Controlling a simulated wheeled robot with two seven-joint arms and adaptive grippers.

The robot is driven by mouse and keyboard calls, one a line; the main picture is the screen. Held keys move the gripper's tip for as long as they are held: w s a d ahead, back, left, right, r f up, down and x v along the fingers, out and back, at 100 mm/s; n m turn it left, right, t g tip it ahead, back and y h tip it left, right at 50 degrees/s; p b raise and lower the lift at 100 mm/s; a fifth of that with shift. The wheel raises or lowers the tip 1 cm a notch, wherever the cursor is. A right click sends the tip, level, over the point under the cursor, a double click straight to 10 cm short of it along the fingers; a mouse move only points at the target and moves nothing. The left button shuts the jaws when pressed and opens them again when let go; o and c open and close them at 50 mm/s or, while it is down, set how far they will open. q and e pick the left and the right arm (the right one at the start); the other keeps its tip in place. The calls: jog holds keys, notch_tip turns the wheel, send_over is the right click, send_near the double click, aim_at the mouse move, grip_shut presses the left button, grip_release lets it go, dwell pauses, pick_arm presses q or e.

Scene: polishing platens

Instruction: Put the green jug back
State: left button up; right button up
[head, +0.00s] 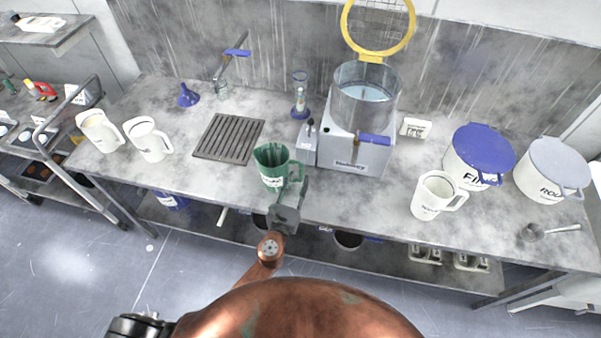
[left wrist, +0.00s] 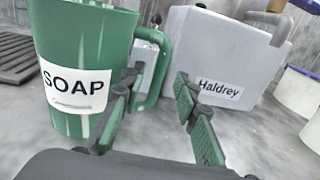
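The green jug (head: 272,167) stands upright near the front edge of the worktop, left of the grey Haldrey machine. In the left wrist view the jug (left wrist: 82,40) fills the left side, with its white SOAP label facing me and its handle on the right. My left gripper (head: 291,192) is at the jug's right side, by the handle. In the left wrist view the gripper's fingers (left wrist: 155,112) are spread apart. The left finger overlaps the jug's handle side and the right finger is clear of it. My right gripper is not in view.
A slotted drain plate (head: 229,139) lies left of the jug. The Haldrey machine (head: 352,152) stands close on the right. White jugs (head: 151,140) stand at the left, and another white jug (head: 434,197) at the right. Lidded tubs (head: 477,160) stand farther right. The worktop left of the jug's front is bare.

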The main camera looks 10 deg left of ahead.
pick_arm(q)
jog(key=s, duration=0.7)
jog(key=shift+s+a, duration=0.2)
jog(key=shift+a, duration=0.15)
dwell(1.0)
